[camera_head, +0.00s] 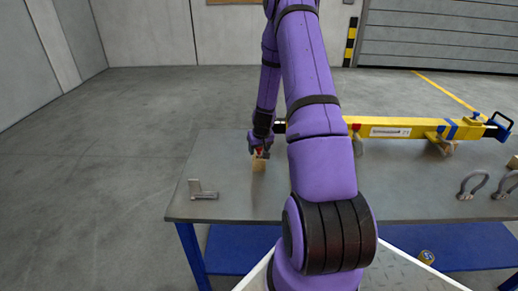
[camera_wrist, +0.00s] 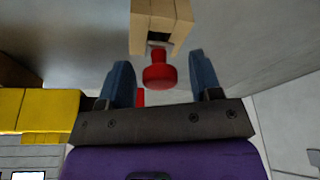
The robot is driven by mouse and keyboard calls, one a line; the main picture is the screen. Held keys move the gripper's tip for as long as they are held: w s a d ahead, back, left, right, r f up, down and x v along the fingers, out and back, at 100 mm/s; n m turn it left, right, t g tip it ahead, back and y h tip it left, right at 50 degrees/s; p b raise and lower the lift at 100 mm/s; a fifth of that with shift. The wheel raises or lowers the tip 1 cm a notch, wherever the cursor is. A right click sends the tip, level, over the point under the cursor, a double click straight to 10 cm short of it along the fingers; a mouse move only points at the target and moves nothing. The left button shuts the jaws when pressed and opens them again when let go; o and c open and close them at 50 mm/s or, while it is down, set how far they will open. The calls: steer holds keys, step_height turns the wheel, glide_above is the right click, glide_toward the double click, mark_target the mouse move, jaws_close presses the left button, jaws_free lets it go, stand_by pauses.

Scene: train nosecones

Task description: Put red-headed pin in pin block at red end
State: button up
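The red-headed pin (camera_wrist: 159,74) is between my gripper's fingers in the wrist view, its head toward the palm and its neck toward a dark slot in a wooden block (camera_wrist: 154,12). My gripper (camera_wrist: 161,70) is open, with a gap on each side of the pin head. In the head view my gripper (camera_head: 260,146) is just above the wooden block (camera_head: 259,165) on the table. The yellow beam (camera_head: 390,127) has a red mark (camera_head: 355,127) near its left end, partly behind my arm. I cannot make out a pin block there.
The grey table (camera_head: 225,200) carries a metal angle bracket (camera_head: 201,190) at left and shackles (camera_head: 472,184) at right. The beam has a blue band (camera_head: 451,130) toward its right end. In the wrist view the yellow beam (camera_wrist: 40,109) lies at left. The table's left part is mostly clear.

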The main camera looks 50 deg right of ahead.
steer(key=v, duration=1.2)
steer(key=s+a+r+n+t+y, duration=0.1)
steer(key=s+a+r+n, duration=0.2)
steer(key=a+r, duration=1.75)
steer(key=s+a+r, duration=0.3)
steer(key=s+a, duration=0.1)
steer(key=s, duration=0.2)
steer(key=s+a+r+n, duration=0.1)
steer(key=s+a+r, duration=0.2)
steer(key=s, duration=0.4)
steer(key=s+a+r+n+t, duration=0.1)
steer(key=s+a+r, duration=0.2)
steer(key=s+a, duration=0.3)
steer(key=shift+s+y, duration=0.3)
steer(key=shift+s, duration=0.05)
